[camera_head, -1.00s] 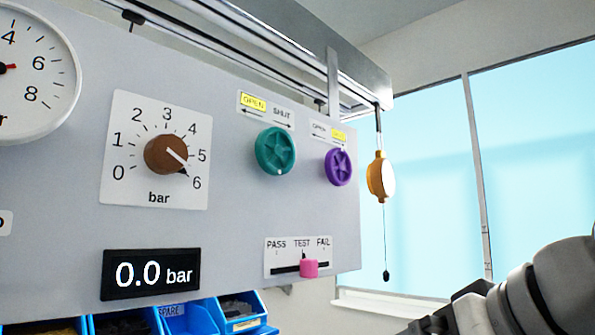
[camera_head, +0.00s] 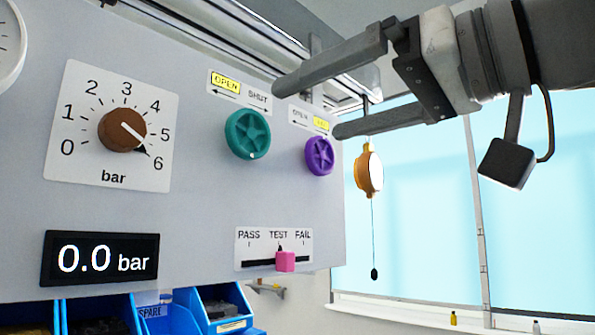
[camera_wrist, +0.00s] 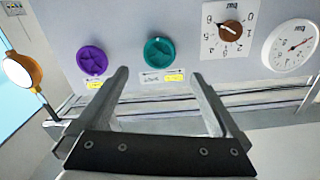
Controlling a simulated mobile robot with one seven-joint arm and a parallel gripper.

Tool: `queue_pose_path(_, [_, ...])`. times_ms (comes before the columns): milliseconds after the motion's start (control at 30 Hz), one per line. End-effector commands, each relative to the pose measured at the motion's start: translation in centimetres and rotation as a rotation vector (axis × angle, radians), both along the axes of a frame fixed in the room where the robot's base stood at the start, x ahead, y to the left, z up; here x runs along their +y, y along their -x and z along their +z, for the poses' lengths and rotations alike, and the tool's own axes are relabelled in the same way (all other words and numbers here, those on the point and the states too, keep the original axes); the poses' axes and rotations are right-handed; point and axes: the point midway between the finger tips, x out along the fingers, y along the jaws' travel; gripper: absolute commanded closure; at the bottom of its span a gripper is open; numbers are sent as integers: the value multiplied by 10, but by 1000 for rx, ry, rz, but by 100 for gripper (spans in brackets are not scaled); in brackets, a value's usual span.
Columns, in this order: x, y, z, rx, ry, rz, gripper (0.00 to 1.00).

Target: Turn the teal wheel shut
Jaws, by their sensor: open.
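The teal wheel (camera_head: 247,134) is on the grey panel, below a label plate (camera_head: 239,90) reading OPEN and SHUT, with OPEN lit yellow. A small white mark sits at the wheel's lower edge. The wheel also shows in the wrist view (camera_wrist: 160,53), beyond and between my fingers. My gripper (camera_head: 305,103) is open and empty, in front of the panel at the upper right of the teal wheel. Its fingers point left in the head view and touch nothing that I can see. In the wrist view my gripper (camera_wrist: 165,85) shows both fingers spread apart.
A purple wheel (camera_head: 320,155) is just right of the teal one, its label partly lit. A brown knob (camera_head: 122,130), a pink slider (camera_head: 285,262) and a display (camera_head: 99,258) reading 0.0 bar share the panel. An orange hanging pendant (camera_head: 369,172) is right of the panel.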

Motion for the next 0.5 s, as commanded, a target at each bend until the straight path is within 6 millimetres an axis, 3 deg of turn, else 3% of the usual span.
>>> queue_pose_path(300, [51, -45, 1, 3, 0, -1, 0])
queue_pose_path(500, [72, -62, 1, 2, 0, -2, 0])
